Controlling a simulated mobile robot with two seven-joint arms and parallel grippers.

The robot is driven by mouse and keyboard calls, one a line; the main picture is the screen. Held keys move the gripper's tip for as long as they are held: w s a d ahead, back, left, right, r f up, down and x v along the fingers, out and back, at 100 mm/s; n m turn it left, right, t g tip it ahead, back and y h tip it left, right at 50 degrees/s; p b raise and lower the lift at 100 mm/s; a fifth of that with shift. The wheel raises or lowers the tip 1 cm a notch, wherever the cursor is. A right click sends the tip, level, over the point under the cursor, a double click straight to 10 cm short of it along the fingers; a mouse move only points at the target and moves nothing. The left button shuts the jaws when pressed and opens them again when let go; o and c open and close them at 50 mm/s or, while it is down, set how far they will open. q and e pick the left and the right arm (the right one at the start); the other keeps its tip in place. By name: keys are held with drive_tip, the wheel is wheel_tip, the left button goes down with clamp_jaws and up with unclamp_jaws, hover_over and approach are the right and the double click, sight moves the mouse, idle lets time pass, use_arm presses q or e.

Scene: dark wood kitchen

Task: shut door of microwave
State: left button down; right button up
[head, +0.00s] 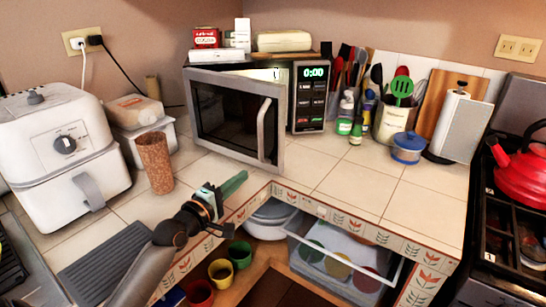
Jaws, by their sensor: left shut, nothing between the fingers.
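The microwave (308,97) stands on the tiled corner counter, its control panel showing a green 0:00. Its dark-glass door (225,113) is hinged at the left and stands open, with the free right edge swung out towards me. The vertical handle (266,131) is on that free edge. A strip of the interior shows above the door; the door hides most of the rest. My left gripper (236,183) is in front of and below the door, near the counter's front edge, with its fingers shut and empty. It appears apart from the door. My right gripper is not in view.
A brown speckled cup (154,162) and a white air fryer (62,150) stand left of the door. Below the counter edge is an open glass-fronted drawer (345,262).

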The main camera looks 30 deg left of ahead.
sight(276, 149)
use_arm(q)
drive_tip(key=w, duration=1.3)
drive_tip(key=shift+w+d+b, duration=0.3)
drive_tip(key=shift+w, duration=0.1)
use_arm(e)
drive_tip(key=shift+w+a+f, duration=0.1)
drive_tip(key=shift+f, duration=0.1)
